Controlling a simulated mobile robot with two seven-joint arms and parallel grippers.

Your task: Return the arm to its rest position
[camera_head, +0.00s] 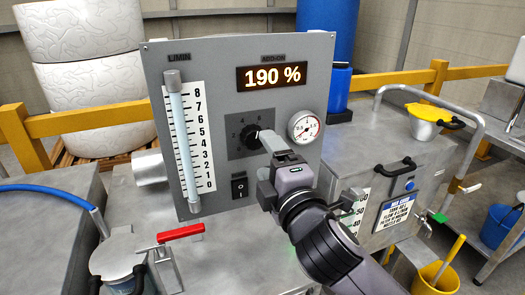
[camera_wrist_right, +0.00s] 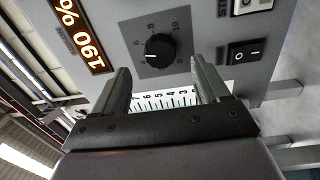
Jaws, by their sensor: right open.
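My right gripper (camera_head: 270,160) is in front of the grey control panel (camera_head: 222,75), close to the black round knob (camera_head: 258,138). In the right wrist view its two fingers (camera_wrist_right: 160,92) stand wide apart with nothing between them. The knob (camera_wrist_right: 159,50) shows beyond the fingers, clear of both. The display (camera_head: 272,77) on the panel reads 190 %. My right arm (camera_head: 325,240) comes in from the lower right. My left gripper is not in view.
The panel bears a flow tube (camera_head: 181,140), a gauge (camera_head: 304,126) and a rocker switch (camera_head: 239,186). A red-handled lever (camera_head: 180,233) is at lower left. A metal box (camera_head: 400,165) with a black handle and a yellow-topped cup (camera_head: 430,113) are at right.

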